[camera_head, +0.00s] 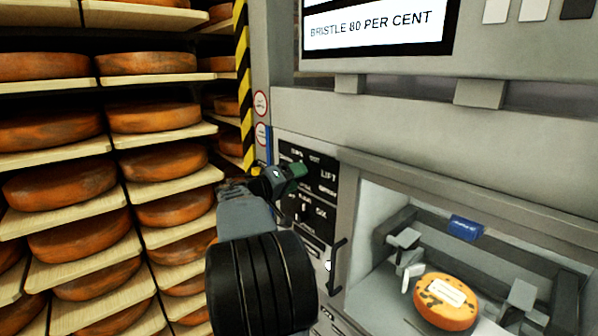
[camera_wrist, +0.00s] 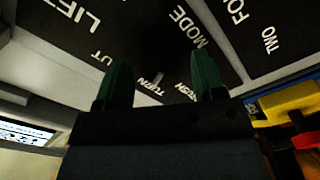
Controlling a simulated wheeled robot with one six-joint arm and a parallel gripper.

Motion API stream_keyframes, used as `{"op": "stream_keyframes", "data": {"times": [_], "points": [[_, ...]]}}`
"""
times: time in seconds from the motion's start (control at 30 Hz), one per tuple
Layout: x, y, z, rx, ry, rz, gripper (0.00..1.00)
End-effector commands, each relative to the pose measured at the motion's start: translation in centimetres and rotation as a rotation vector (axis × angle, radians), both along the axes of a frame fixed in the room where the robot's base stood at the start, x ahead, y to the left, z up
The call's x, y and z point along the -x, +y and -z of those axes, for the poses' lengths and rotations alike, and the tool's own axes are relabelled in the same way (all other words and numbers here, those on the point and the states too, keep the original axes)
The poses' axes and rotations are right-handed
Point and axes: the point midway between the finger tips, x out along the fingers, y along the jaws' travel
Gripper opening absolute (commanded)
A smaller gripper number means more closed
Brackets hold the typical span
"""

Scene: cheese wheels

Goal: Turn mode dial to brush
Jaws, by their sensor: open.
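The dark control panel (camera_head: 318,187) is on the machine's front, left of the open bay. In the wrist view the panel (camera_wrist: 250,40) carries the words MODE, TURN and a partly covered word ending like BRUSH. The mode dial is too dark to make out clearly; a small pale mark (camera_wrist: 158,77) near TURN may be its pointer. My gripper (camera_head: 294,172) is at the panel and hides part of it. In the wrist view its green fingers (camera_wrist: 163,82) stand apart on either side of the TURN lettering. I see nothing held between them; contact with the dial cannot be told.
A bay (camera_head: 375,222) at the right holds an orange cheese wheel (camera_head: 446,302) with a pale label, between grey clamps. A black handle (camera_head: 336,268) sticks out below the panel. Racks of cheese wheels (camera_head: 155,117) fill the left. A display (camera_head: 375,28) above reads BRISTLE 80 PER CENT.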

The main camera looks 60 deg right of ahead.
Motion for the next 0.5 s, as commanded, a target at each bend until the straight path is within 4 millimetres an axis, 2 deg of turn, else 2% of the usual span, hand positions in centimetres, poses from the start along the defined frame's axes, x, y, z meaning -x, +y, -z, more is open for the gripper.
{"op": "stream_keyframes", "data": {"times": [0.2,0.5], "points": [[0.5,-1.3,0.0,-0.001,0.000,0.000,0.63],[0.5,-1.5,0.1,-0.001,0.000,-0.001,0.63]]}}
